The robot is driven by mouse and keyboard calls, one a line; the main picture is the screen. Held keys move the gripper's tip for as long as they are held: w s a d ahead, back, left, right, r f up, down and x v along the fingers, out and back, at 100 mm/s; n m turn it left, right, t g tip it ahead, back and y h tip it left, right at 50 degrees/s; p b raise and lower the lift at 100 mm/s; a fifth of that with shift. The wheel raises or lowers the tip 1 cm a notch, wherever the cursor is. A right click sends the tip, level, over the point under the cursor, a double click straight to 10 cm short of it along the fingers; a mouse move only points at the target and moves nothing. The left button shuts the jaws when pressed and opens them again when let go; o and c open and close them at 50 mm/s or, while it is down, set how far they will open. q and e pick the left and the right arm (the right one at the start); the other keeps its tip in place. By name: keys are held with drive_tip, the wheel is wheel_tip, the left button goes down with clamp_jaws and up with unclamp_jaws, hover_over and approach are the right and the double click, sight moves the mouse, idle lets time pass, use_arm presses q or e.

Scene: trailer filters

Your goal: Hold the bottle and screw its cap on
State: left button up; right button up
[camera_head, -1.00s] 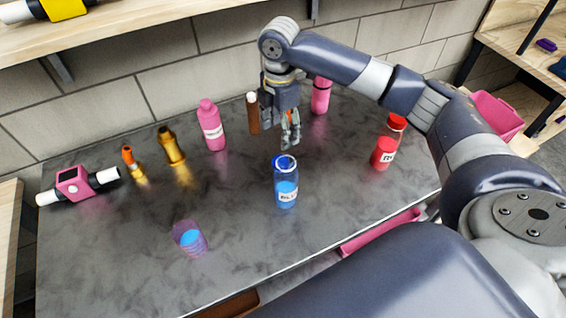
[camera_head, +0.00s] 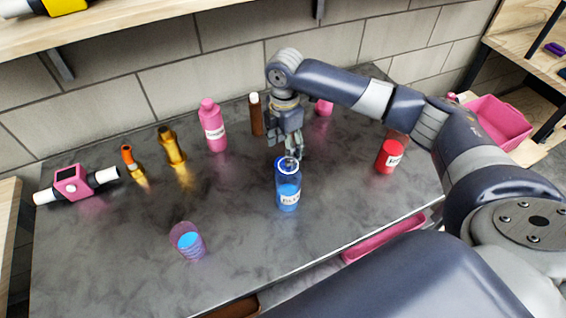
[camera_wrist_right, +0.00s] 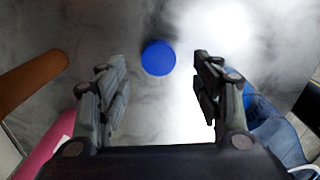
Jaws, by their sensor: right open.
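The blue-labelled bottle (camera_head: 288,193) stands upright on the grey table, with blue contents and a blue ring around its top. It also shows at the right edge of the right wrist view (camera_wrist_right: 275,130). A round blue cap (camera_wrist_right: 158,58) lies on the table in the right wrist view, ahead of and between the spread fingers. I cannot make it out in the head view. My right gripper (camera_head: 297,151) is open and empty, pointing down just behind the bottle top; its fingers also show in the wrist view (camera_wrist_right: 162,90). My left gripper is out of view.
A brown bottle (camera_head: 256,115) and a pink bottle (camera_head: 213,128) stand behind. A red bottle (camera_head: 389,156) is at right. A cup (camera_head: 187,240) stands front left; amber bottles (camera_head: 171,147) and a pink device (camera_head: 75,184) are at left. The front middle is clear.

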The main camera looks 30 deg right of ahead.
drive_tip(key=shift+f, duration=0.35)
wheel_tip(320, 180, down, 5)
drive_tip(key=shift+w+f+p, duration=0.1)
drive_tip(key=shift+p, duration=0.45)
drive_tip(key=c, duration=0.7)
